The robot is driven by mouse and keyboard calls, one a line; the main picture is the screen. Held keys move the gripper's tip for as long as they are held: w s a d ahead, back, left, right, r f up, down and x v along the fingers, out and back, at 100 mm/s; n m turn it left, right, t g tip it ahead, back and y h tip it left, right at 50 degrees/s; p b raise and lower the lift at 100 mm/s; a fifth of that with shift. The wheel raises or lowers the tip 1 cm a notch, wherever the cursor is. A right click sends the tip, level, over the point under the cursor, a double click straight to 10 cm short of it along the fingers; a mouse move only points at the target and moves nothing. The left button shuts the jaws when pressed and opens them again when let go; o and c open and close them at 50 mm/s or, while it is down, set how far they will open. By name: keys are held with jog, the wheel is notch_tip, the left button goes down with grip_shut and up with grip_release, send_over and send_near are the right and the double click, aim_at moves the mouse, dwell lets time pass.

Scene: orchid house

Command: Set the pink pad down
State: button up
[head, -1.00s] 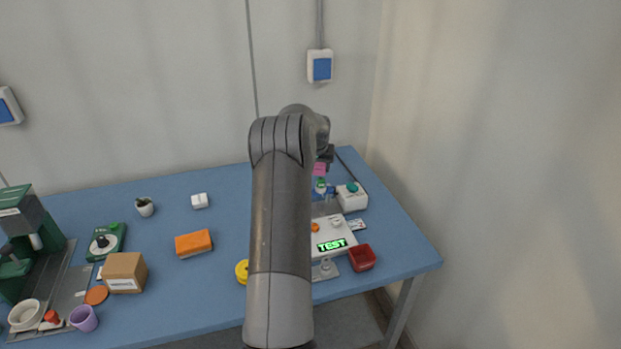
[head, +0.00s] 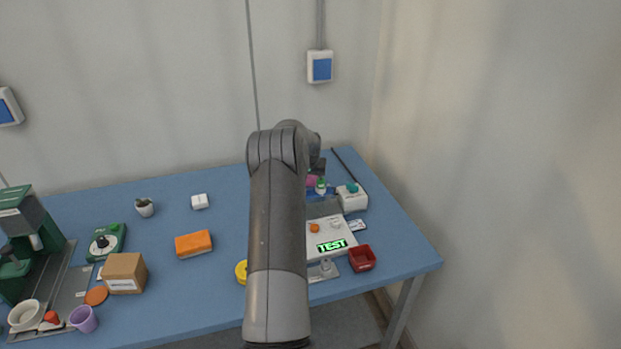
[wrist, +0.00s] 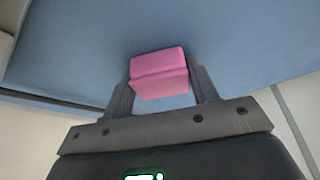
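The pink pad (wrist: 160,72) sits between the two fingers of my gripper (wrist: 161,84) in the wrist view, with a finger against each side. The blue table top shows behind it; I cannot tell whether the pad touches the table. In the head view a small part of the pink pad (head: 311,181) shows near the back right of the table, just right of my arm. My arm hides most of the gripper there.
A red tray (head: 362,258) lies in front. An orange block (head: 193,244) is left of my arm. The back-left table (head: 100,205) has free room.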

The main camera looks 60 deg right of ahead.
jog(key=o, duration=0.4)
jog(key=shift+r, duration=0.1)
jog(key=v, duration=1.2)
jog(key=shift+r, duration=0.1)
